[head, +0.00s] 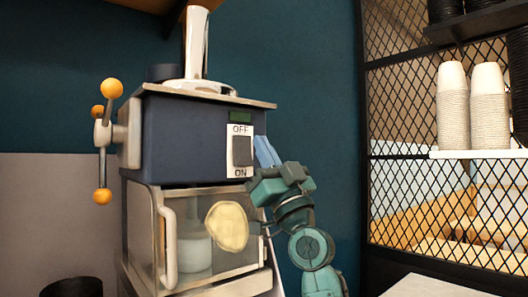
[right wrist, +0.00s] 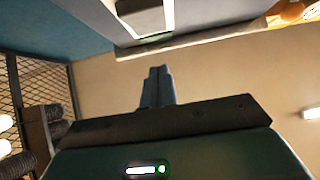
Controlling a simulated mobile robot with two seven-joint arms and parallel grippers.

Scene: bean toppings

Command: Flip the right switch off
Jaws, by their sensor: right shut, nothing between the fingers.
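The switch (head: 242,152) is a dark grey rocker on a white plate on the front of the dark blue machine (head: 185,140). OFF is printed above it and ON below it. I cannot tell which way the rocker is tipped. My right gripper (head: 264,150) is shut and empty, its light blue fingers pointing up just right of the switch plate. In the right wrist view, the shut fingers (right wrist: 157,72) show below the switch (right wrist: 140,14) in the picture, with a visible gap between them. Contact is not seen. My left gripper is not in view.
Below the switch, a clear-fronted chamber (head: 190,262) has a curved handle (head: 167,245) and a round cream piece (head: 227,226). An orange-knobbed lever (head: 103,133) is on the left. A mesh partition (head: 400,130) and stacked cups (head: 489,108) stand at right.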

